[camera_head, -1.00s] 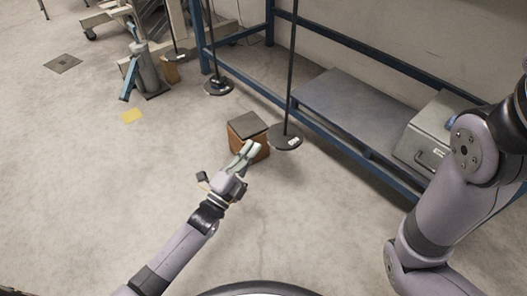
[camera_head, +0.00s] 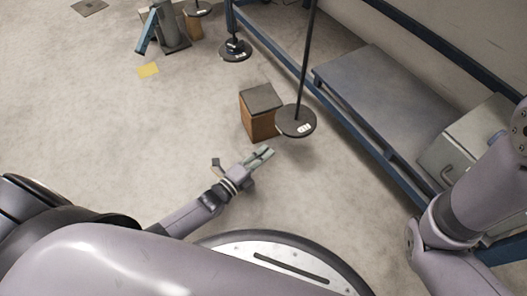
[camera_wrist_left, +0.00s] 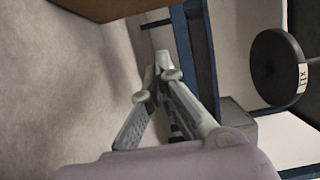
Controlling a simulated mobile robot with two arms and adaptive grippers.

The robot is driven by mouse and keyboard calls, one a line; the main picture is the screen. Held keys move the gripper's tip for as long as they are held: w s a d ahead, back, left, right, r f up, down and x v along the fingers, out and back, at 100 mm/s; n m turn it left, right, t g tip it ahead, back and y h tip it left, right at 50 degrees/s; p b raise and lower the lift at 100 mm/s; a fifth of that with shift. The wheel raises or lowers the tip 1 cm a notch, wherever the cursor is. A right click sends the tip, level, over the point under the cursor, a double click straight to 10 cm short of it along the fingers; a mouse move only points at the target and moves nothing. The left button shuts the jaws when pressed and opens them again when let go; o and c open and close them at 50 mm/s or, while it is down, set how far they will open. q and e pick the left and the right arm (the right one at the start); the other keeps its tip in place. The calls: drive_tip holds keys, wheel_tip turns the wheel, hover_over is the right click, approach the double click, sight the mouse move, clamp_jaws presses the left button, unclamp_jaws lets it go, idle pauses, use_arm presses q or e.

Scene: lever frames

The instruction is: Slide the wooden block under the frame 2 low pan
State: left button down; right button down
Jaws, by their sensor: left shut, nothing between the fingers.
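The wooden block (camera_head: 261,124), brown with a dark top, stands on the floor just left of a dark round pan (camera_head: 296,121) that hangs on a rod. The pan has a white label, too small to read surely, and partly overlaps the block in the head view. In the left wrist view the block (camera_wrist_left: 105,8) is at the top edge and the pan (camera_wrist_left: 278,68) at the right. My left gripper (camera_head: 265,152) is shut and empty, in front of the block, apart from it. Its fingertips (camera_wrist_left: 161,62) meet in the wrist view. My right gripper is out of view.
A second pan (camera_head: 235,51) hangs farther back, beside a blue frame post. A grey low shelf (camera_head: 385,95) and a metal box (camera_head: 465,140) are at the right. The floor left of the block is clear.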

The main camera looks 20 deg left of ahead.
sight(272, 132)
use_arm(q)
drive_tip(key=b+x, duration=0.1)
drive_tip(key=x, duration=0.1)
drive_tip(key=b+x, duration=0.2)
drive_tip(key=x, duration=0.1)
drive_tip(key=b+x, duration=0.1)
drive_tip(key=x, duration=0.1)
drive_tip(key=shift+w+a+f+b, duration=0.15)
drive_tip(key=shift+w+f+b, duration=0.1)
drive_tip(key=shift+f+b, duration=0.05)
drive_tip(key=shift+w+a+b, duration=0.3)
drive_tip(key=shift+a+b, duration=0.1)
drive_tip(key=shift+a, duration=0.1)
drive_tip(key=shift+w+a+b, duration=0.25)
drive_tip(key=shift+a+b, duration=0.1)
drive_tip(key=shift+a, duration=0.2)
drive_tip(key=shift+w+a+r+b, duration=0.3)
drive_tip(key=shift+w+a, duration=0.05)
drive_tip(key=shift+a, duration=0.1)
